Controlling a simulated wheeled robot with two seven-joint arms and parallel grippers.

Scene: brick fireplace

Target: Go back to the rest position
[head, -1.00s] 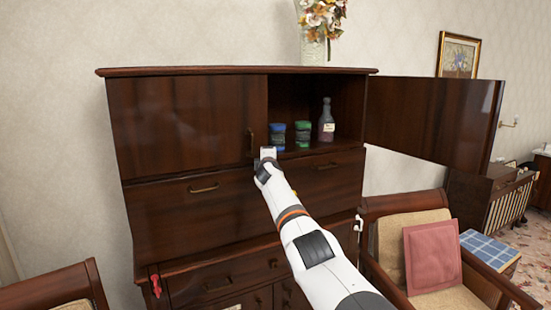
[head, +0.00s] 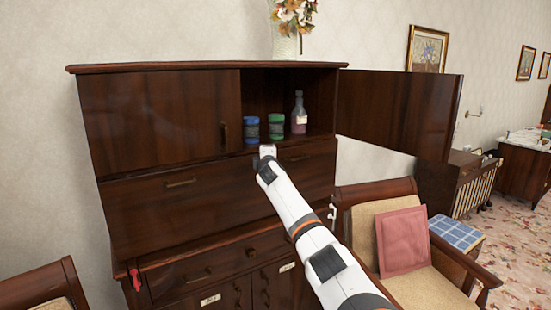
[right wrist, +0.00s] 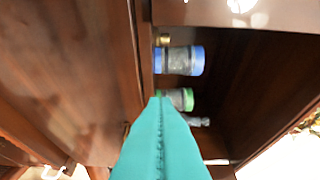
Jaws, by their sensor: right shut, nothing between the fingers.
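My right arm reaches up from the lower right of the head view. Its gripper (head: 267,150) is in front of the dark wooden cabinet (head: 150,220), just below the open compartment. In the right wrist view the teal fingers (right wrist: 158,102) are together with nothing between them. They point toward the compartment, where a blue-lidded jar (right wrist: 180,61) and a green-lidded jar (right wrist: 178,99) stand. My left gripper is not in view.
The cabinet's right door (head: 400,112) stands wide open. A bottle (head: 299,115) is beside the jars. A vase of flowers (head: 287,40) is on top. An armchair with a pink cushion (head: 403,240) stands at the right, and another armchair (head: 45,290) at the lower left.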

